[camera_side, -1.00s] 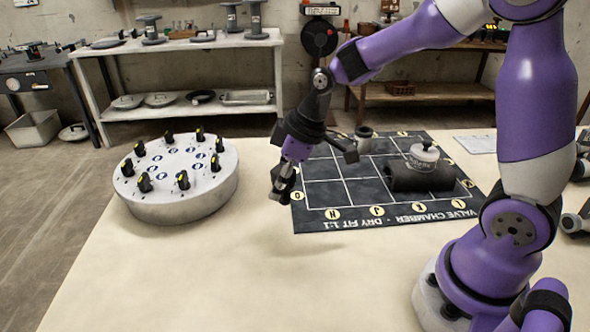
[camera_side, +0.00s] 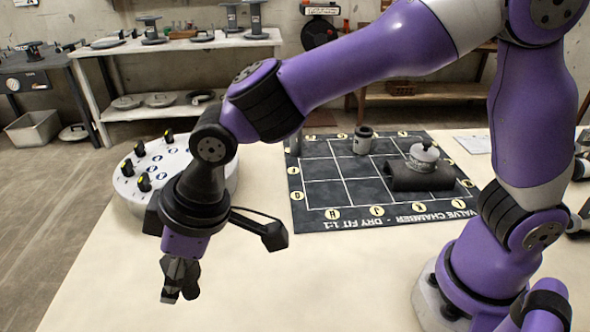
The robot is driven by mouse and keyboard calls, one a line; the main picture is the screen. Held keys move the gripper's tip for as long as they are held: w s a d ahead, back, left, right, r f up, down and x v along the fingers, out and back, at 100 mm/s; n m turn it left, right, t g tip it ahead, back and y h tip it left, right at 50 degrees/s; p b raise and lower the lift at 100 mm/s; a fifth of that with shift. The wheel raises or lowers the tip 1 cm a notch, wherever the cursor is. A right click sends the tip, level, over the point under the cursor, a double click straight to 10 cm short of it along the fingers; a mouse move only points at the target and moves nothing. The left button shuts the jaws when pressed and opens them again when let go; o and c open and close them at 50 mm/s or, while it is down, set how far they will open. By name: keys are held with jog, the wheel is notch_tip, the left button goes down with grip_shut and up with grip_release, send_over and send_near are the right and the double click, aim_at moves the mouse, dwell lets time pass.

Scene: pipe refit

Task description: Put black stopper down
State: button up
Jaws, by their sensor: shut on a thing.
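My gripper (camera_side: 180,288) hangs over the bare cream table at the front left, in front of the round white drum. Its fingers are closed on a small dark thing, which I take for the black stopper. The fingers are dark too, so the stopper's outline is hard to tell from them. The held thing appears to be above the table surface, but I cannot tell the exact gap.
The white drum (camera_side: 124,190) carries several black-and-yellow knobs, partly hidden by my arm. The table front (camera_side: 300,285) is clear.

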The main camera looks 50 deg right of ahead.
aim_at(193, 294)
notch_tip(193, 294, down, 7)
jog(key=shift+a+f, duration=0.1)
jog(key=shift+f, duration=0.15)
jog(key=o, duration=1)
jog(key=shift+o, duration=0.2)
jog(key=d+v, duration=0.1)
jog(key=v, duration=1.2)
jog(key=s+d+r+m+t+h, duration=0.1)
jog(key=d+m, duration=0.3)
jog(key=d, duration=0.7)
jog(key=s+d+r+m+t+h, duration=0.1)
jog(key=s+d+m, duration=0.3)
jog(key=d, duration=0.7)
jog(key=shift+s+r+m+h, duration=0.35)
jog(key=shift+m+h, duration=0.15)
jog(key=shift+h, duration=0.2)
